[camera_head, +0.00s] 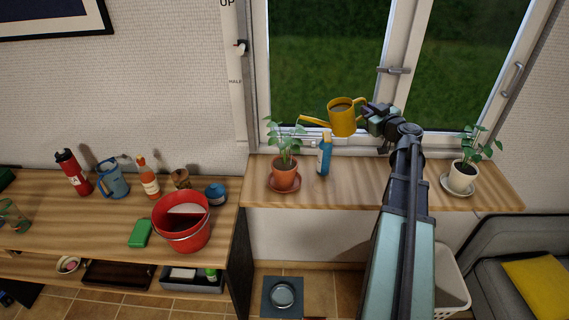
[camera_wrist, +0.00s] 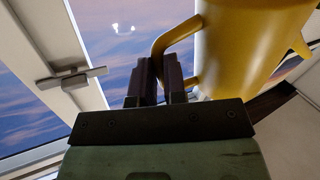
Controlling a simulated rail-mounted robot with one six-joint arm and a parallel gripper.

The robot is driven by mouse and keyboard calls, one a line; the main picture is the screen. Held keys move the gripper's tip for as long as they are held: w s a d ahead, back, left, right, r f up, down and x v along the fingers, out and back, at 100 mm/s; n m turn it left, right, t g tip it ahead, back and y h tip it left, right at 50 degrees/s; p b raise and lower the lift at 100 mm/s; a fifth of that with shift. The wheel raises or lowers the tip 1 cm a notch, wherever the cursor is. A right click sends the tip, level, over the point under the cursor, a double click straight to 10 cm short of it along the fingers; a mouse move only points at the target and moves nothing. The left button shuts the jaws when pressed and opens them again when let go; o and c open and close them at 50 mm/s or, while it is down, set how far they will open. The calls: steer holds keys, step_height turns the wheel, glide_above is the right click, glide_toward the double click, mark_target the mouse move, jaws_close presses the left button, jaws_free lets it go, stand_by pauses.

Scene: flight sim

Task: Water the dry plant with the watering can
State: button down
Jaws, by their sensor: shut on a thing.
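The yellow watering can (camera_head: 343,118) is held in the air above the window sill. My gripper (camera_head: 368,110) is shut on its handle, which also shows between the dark fingers in the wrist view (camera_wrist: 172,42). The can's spout points left, with its tip near the top of the plant in the terracotta pot (camera_head: 285,178). That plant's leaves look green and a little drooping. A second plant in a cream pot (camera_head: 462,176) stands at the right end of the sill. I cannot tell from the pictures how dry either soil is. No water stream shows.
A blue bottle with an orange cap (camera_head: 323,157) stands on the sill (camera_head: 350,188) just right of the terracotta pot. The window handle (camera_head: 394,70) sticks out behind my arm. A red bucket (camera_head: 183,238) and several bottles stand on the left counter.

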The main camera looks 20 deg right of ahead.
steer(key=shift+w+a+r+n+p, duration=0.1)
steer(key=shift+a+r+n+p, duration=0.4)
steer(key=shift+r+p, duration=0.15)
stand_by(2.4)
steer(key=d+f+m+b, duration=0.3)
steer(key=f+b, duration=0.3)
step_height(320, 180, up, 6)
steer(key=m+p, duration=0.1)
steer(key=p, duration=0.4)
steer(key=shift+s+d+r+t, duration=0.15)
steer(key=shift+s+t, duration=0.15)
